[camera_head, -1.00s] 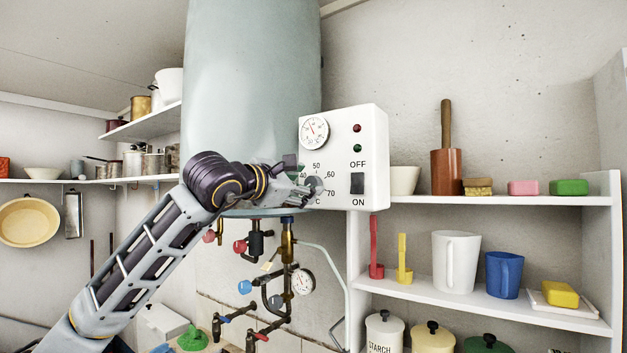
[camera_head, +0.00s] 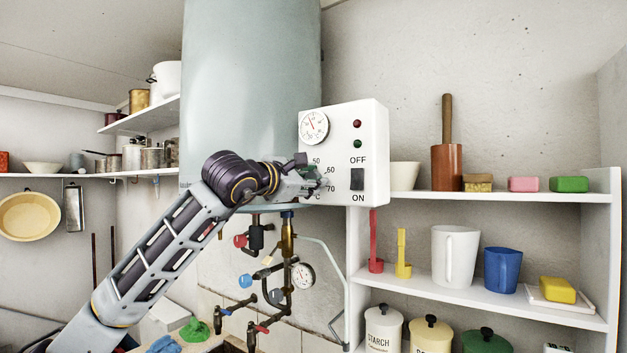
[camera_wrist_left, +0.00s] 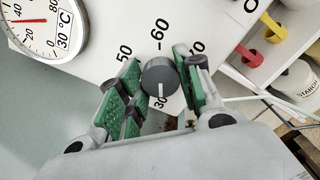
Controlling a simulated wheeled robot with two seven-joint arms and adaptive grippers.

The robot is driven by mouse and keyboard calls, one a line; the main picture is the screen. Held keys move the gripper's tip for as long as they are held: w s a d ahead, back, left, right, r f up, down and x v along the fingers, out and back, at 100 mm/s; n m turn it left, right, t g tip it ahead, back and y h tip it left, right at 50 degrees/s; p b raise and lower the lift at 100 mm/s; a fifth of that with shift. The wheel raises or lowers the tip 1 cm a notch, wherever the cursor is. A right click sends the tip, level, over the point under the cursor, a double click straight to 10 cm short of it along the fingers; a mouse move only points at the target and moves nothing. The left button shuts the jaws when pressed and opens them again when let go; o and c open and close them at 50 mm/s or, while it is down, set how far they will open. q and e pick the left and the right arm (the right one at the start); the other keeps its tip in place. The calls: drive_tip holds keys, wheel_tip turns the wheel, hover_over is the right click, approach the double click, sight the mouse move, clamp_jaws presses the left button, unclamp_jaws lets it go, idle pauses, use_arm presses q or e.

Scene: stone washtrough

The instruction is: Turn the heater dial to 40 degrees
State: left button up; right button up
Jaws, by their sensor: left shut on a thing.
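The heater dial (camera_wrist_left: 159,77) is a round dark grey knob on the white control box (camera_head: 378,130). In the left wrist view its white line points down toward the printed 30; 50, 60 and part of 70 also show around it. The 40 is hidden behind a finger. My left gripper (camera_head: 315,183) is at the box face and covers the dial in the head view. In the left wrist view its green-padded fingers (camera_wrist_left: 160,88) stand on both sides of the knob, shut on it. My right gripper is not in view.
A round thermometer gauge (camera_head: 314,126) sits above the dial. A dark rocker switch (camera_head: 357,180) between OFF and ON is just right of my gripper. Pipes and valves (camera_head: 285,260) hang below the boiler (camera_head: 250,80). Shelves (camera_head: 490,292) with mugs stand to the right.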

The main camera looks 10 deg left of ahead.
use_arm(q)
drive_tip(key=shift+c, duration=0.7)
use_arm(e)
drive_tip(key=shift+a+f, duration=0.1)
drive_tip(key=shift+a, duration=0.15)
use_arm(q)
drive_tip(key=m+b, duration=0.2)
drive_tip(key=m, duration=0.9)
drive_tip(key=shift+r+m, duration=0.1)
drive_tip(key=shift+m, duration=0.3)
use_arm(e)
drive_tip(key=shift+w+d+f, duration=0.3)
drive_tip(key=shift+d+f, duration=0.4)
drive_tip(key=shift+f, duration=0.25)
use_arm(q)
drive_tip(key=shift+r, duration=0.1)
